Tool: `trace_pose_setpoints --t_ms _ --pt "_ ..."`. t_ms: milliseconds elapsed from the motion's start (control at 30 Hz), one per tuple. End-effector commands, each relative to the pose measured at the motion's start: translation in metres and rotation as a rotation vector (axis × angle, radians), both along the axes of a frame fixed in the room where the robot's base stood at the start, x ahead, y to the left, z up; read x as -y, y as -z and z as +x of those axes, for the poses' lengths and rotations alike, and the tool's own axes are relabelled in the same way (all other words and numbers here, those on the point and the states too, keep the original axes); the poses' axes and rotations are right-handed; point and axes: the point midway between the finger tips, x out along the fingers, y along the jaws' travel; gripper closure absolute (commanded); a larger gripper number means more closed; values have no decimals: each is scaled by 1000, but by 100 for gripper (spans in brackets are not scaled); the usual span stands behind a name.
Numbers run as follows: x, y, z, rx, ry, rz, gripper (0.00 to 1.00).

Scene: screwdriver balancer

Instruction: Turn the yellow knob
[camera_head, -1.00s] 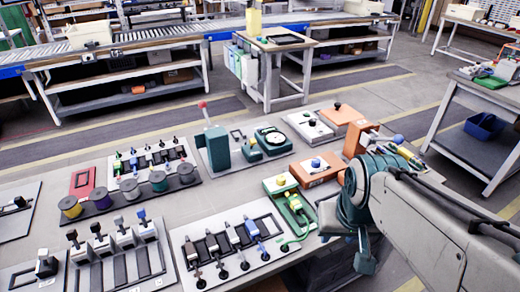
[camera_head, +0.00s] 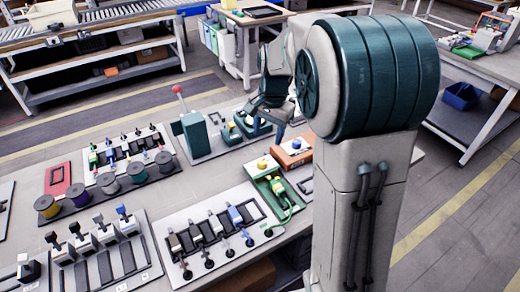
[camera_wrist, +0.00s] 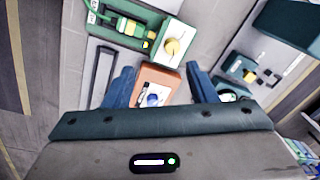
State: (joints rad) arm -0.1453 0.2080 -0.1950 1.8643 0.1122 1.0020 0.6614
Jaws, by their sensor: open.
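A round yellow knob (camera_head: 263,163) sits on the white panel of a green box (camera_head: 258,172) near the bench's right part. In the wrist view the yellow knob (camera_wrist: 172,47) shows above the fingers, clear of them. A green-and-yellow tool (camera_wrist: 126,25) lies in the green tray beside it. My gripper (camera_head: 266,118) is above the bench, behind the knob in the head view. In the wrist view my gripper (camera_wrist: 159,68) is open and empty, its blue fingers either side of an orange box (camera_wrist: 155,76) with a blue knob (camera_wrist: 153,100).
The orange box (camera_head: 293,153) stands beside the green box, partly behind my arm. A teal device (camera_wrist: 237,68) with another yellow part is at the wrist view's right. A panel with several sliders (camera_head: 212,235) lies in front. Bare bench shows between panels.

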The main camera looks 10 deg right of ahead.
Motion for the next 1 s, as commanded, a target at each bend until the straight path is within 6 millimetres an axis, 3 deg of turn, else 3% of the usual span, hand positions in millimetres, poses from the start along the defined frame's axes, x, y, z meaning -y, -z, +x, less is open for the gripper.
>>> trace_pose_setpoints --t_ms 100,300,467,1000 --pt "1 11 27 -27 86 -7 48" --pt "1 22 46 -42 159 -12 48" --pt "1 36 49 -46 168 -12 48" --pt "-1 140 52 -46 167 -12 48"
